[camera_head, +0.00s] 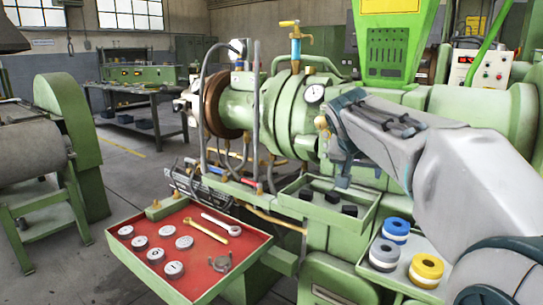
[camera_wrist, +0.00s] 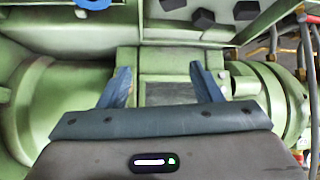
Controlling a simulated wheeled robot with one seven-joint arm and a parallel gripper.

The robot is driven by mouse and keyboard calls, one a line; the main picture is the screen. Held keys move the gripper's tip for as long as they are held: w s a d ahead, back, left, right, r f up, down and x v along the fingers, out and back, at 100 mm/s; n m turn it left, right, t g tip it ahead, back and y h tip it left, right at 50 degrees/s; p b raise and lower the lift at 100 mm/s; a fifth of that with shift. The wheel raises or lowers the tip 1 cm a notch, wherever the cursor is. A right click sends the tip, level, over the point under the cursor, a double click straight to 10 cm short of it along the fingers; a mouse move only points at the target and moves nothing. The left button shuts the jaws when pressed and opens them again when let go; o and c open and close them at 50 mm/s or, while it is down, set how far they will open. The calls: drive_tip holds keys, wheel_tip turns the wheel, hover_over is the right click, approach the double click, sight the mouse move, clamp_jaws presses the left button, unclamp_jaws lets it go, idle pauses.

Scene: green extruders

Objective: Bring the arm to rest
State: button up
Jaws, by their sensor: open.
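My gripper (camera_wrist: 162,88) is open and empty in the wrist view. Its two blue-grey fingers stand apart over the green extruder's body (camera_wrist: 60,105), with nothing between them. In the head view my grey arm comes in from the right, and my gripper (camera_head: 343,172) points down in front of the green extruder barrel (camera_head: 290,110). It is above and to the right of a green tray with several black pieces. Whether the fingers touch the machine I cannot tell.
A red tray (camera_head: 200,272) holds several grey discs, a yellow wrench (camera_head: 205,230) and a silver wrench. A green tray (camera_head: 290,197) holds black pieces.

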drive_tip(key=s+a+f+n+g+y+p, duration=0.1)
drive_tip(key=s+a+n+g+y+p, duration=0.1)
drive_tip(key=s+p, duration=0.7)
drive_tip(key=s+a+f+n+g+y+p, duration=0.1)
drive_tip(key=s+a+n+g+y+p, duration=0.1)
drive_tip(key=s+p, duration=0.7)
drive_tip(key=s+a, duration=0.1)
drive_tip(key=s, duration=0.7)
drive_tip(key=shift+s+f+n+g, duration=0.15)
drive_tip(key=shift+s+n+g, duration=0.25)
